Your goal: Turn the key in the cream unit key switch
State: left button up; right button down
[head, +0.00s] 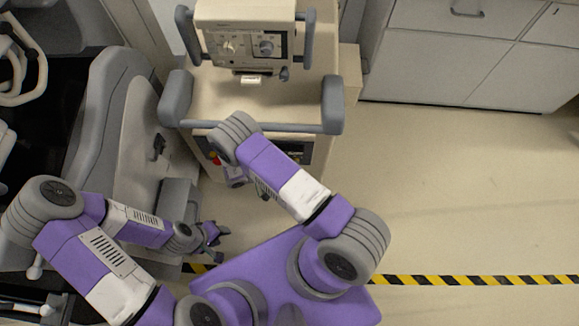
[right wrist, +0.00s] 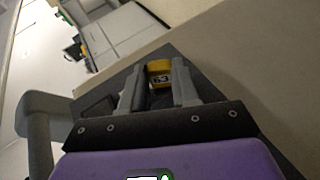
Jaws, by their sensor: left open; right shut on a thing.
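The cream unit (head: 215,95) stands at the top centre of the head view, with a grey handle bar across its front. My right arm reaches over the bar to its front face and largely hides that side. In the right wrist view my right gripper (right wrist: 158,82) is closed in on the key at the grey front panel. The yellow key switch (right wrist: 158,70) shows between the fingertips; the key itself is mostly hidden, so its angle cannot be told. My left gripper (head: 213,233) is open and empty, low and left of the unit.
A grey and cream machine (head: 120,110) stands close on the left. White cabinets (head: 440,65) line the back right. A black and yellow floor stripe (head: 470,280) crosses the floor; the floor on the right is clear.

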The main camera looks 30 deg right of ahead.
jog(key=shift+f, duration=0.15)
jog(key=h+b, duration=0.2)
jog(key=b, duration=0.1)
jog(key=shift+a+f+n+g, duration=0.1)
jog(key=shift+f+n+g, duration=0.05)
jog(key=shift+n+g, duration=0.25)
